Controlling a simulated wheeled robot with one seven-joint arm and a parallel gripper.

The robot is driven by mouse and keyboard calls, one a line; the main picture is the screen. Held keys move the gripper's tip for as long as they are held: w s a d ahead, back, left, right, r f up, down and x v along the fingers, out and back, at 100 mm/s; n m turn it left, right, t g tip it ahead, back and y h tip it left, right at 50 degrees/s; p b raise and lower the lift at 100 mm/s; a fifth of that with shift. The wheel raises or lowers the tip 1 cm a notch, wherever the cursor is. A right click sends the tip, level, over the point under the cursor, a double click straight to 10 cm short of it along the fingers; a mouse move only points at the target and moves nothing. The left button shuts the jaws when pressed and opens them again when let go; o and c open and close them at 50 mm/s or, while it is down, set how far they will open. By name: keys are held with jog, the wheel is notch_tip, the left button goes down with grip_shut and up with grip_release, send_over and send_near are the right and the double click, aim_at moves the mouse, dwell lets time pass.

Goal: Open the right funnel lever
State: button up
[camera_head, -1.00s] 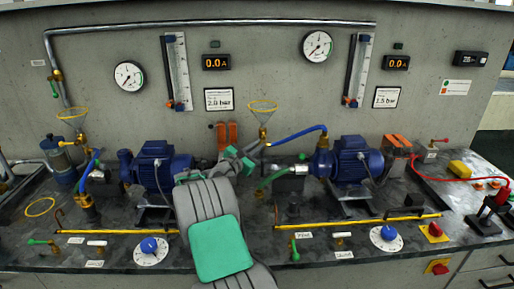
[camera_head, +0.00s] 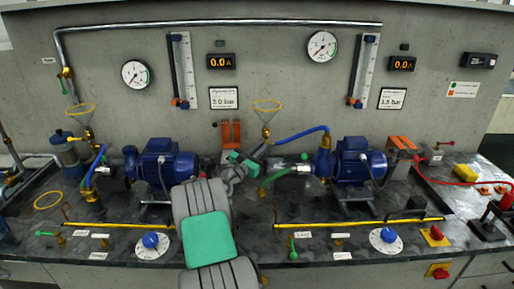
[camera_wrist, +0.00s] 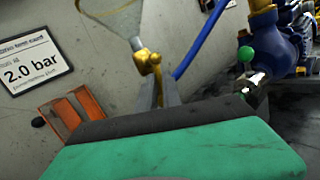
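The right funnel (camera_head: 267,105) is a clear cone with a yellow rim, mounted on a brass valve (camera_head: 266,132) against the back wall. Its lower part also shows in the wrist view (camera_wrist: 115,15), with the brass fitting (camera_wrist: 148,62) below it. My gripper (camera_head: 258,153) is just below and in front of that valve. In the wrist view, grey finger parts (camera_wrist: 170,92) show beside the lower brass stem. The green gripper body hides most of the fingers. I cannot make out the lever clearly, or whether the fingers touch it.
A blue hose (camera_head: 300,134) runs from the valve to the right pump (camera_head: 358,162). A green-handled valve (camera_head: 304,157) lies to the right of my gripper. Orange brackets (camera_head: 231,135) stand on the left. The left pump (camera_head: 162,165) is behind my arm.

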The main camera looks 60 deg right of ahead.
jog(key=o, duration=0.4)
jog(key=shift+o, duration=0.2)
jog(key=shift+a, duration=0.1)
jog(key=a+f, duration=0.1)
jog(key=a, duration=0.6)
jog(key=shift+w+a, duration=0.3)
jog(key=shift+f, duration=0.1)
jog(key=shift+c, duration=0.2)
